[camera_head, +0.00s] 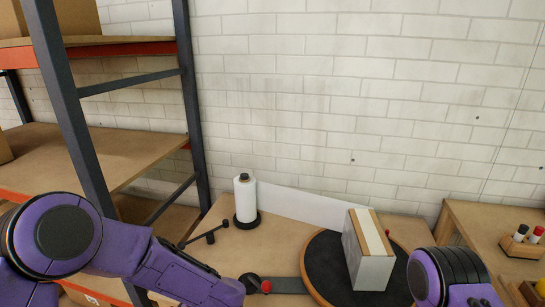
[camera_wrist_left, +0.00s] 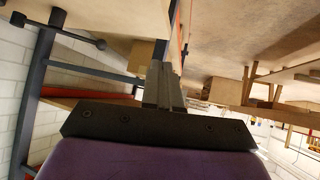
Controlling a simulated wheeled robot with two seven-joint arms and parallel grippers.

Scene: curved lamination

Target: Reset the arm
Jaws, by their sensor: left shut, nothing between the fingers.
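My left arm (camera_head: 150,265) is purple and comes in from the left, reaching across in front of the shelving and the bench's left side. Its gripper is below the lower edge of the head view. In the left wrist view my left gripper (camera_wrist_left: 163,85) shows its dark fingers together, with nothing between them, apart from the things around it. My right arm (camera_head: 450,277) shows only as a purple part at the bottom right of the head view, in front of the round turntable's right side. Its gripper is out of frame.
A metal shelf rack (camera_head: 75,110) stands at left. On the bench are a white roll on a black stand (camera_head: 245,198), a red-knobbed lever (camera_head: 265,287) and a round dark turntable (camera_head: 325,265) bearing a pale block (camera_head: 368,255). A side table (camera_head: 485,225) holds small bottles (camera_head: 522,235).

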